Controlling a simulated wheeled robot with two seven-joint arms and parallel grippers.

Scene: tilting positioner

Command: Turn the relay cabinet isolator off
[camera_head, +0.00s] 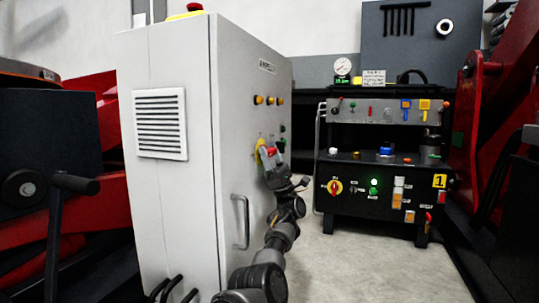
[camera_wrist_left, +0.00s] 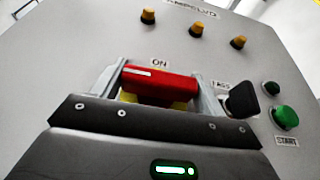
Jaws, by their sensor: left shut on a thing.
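The relay cabinet (camera_head: 170,60) is a tall pale grey box left of centre in the head view. Its isolator has a red handle (camera_wrist_left: 160,84) on a yellow plate (camera_head: 260,157); the handle also shows in the head view (camera_head: 271,151). An "ON" label sits just above the handle in the wrist view. The handle lies across the wrist picture, tilted slightly down to the right. My left gripper (camera_wrist_left: 157,90) is shut on the handle, one finger at each end; it also shows in the head view (camera_head: 273,161). Most of the yellow plate is hidden. My right gripper is not in view.
Several amber lamps (camera_wrist_left: 194,30) sit above the isolator. A black knob (camera_wrist_left: 241,99) is close right of the fingers, with a green START button (camera_wrist_left: 285,118) beyond. The cabinet's door handle (camera_head: 241,222) is below. A black control bench (camera_head: 350,225) stands right, past open floor.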

